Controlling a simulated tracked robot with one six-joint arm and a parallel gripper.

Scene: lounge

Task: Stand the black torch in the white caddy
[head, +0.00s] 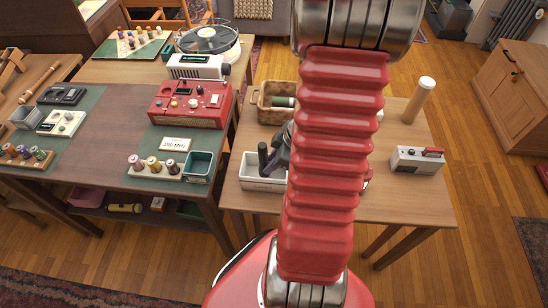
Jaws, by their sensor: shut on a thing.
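The white caddy (262,183) stands on the right-hand wooden table, partly behind my red arm. The black torch (263,155) is upright, with its lower end within the caddy's outline at the left side. Whether it rests on the caddy's floor cannot be seen. My gripper (272,161) is dark grey, just right of the torch and over the caddy, shut on the torch. My arm hides part of the gripper and the caddy's right end.
A wicker basket (268,114) with a green item stands behind the caddy. A radio (417,160) and a pale cylinder (419,101) stand at the table's right. The left table holds a red device (190,105), spools (153,164) and a teal box (198,166).

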